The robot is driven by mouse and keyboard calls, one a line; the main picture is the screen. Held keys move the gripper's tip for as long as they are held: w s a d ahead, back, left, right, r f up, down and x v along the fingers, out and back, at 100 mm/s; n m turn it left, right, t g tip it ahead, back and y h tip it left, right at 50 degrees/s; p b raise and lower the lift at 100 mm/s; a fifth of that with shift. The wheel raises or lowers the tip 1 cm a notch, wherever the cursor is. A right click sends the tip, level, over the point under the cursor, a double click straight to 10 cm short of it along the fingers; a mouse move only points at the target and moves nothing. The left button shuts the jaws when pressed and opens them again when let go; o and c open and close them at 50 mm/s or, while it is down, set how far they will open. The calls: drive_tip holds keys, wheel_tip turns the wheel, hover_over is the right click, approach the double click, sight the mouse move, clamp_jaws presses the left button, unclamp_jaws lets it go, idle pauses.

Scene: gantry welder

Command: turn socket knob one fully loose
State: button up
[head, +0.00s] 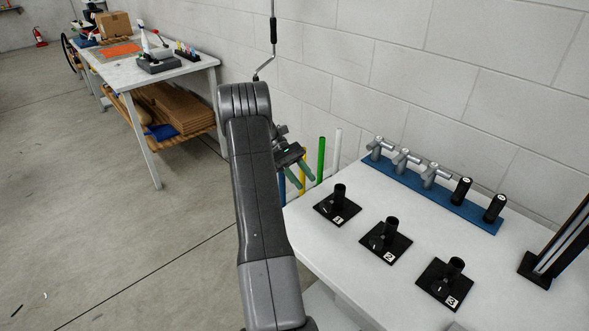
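Socket one is a black upright tube on a square black plate (350,213) labelled 1, at the left of the white table. A small light mark shows low on its tube, probably its knob, but it is too small to tell how it is turned. Similar sockets labelled 2 (400,245) and 3 (459,290) stand in a row toward the front right. My gripper (303,180) has green fingers that appear spread apart with nothing between them. In the picture it is up and left of socket one, apart from it. My arm hides part of the view to its left.
A blue rack (468,212) at the table's back holds three silver T-shaped pieces and two black cylinders. A dark upright frame (555,245) stands at right. Coloured rods, including a green one (321,160), stand behind my gripper. Another workbench (190,68) is far left.

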drive_tip(key=p+v, duration=0.4)
drive_tip(key=p, duration=0.2)
drive_tip(key=shift+r, duration=0.25)
drive_tip(key=shift+a, duration=0.1)
drive_tip(key=shift+f, duration=0.15)
